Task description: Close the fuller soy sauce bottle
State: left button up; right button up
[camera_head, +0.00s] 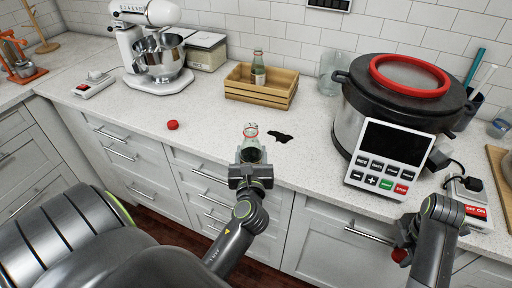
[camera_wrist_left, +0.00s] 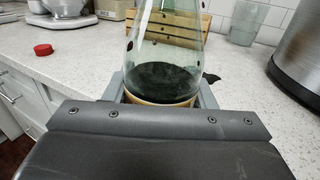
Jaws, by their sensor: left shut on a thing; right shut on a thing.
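My left gripper (camera_head: 250,170) is shut on a clear glass soy sauce bottle (camera_head: 249,144), upright over the counter's front. In the left wrist view, the bottle (camera_wrist_left: 165,40) has dark sauce in its lower part, between the gripper fingers; its top is out of frame. A second soy sauce bottle (camera_head: 258,70) stands in the wooden crate; its fill level is too small to tell. A red cap (camera_head: 172,125) lies on the counter to the left and shows in the left wrist view (camera_wrist_left: 43,50). My right gripper (camera_head: 404,243), at the lower right, is shut on a small red thing (camera_head: 399,255), apparently a cap, partly hidden.
A large cooker (camera_head: 348,112) with a control panel stands right, a stand mixer (camera_head: 154,78) left. The counter between red cap and crate is clear.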

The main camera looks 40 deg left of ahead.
pick_arm(q)
jog(key=shift+s+d, duration=0.15)
jog(key=shift+s, duration=0.45)
jog(key=shift+s+d, duration=0.15)
jog(key=shift+s, duration=0.45)
jog(key=shift+r, duration=0.1)
jog(key=o, duration=0.6)
jog(key=c, duration=0.8)
jog(key=shift+s, duration=0.15)
jog(key=shift+c, duration=0.3)
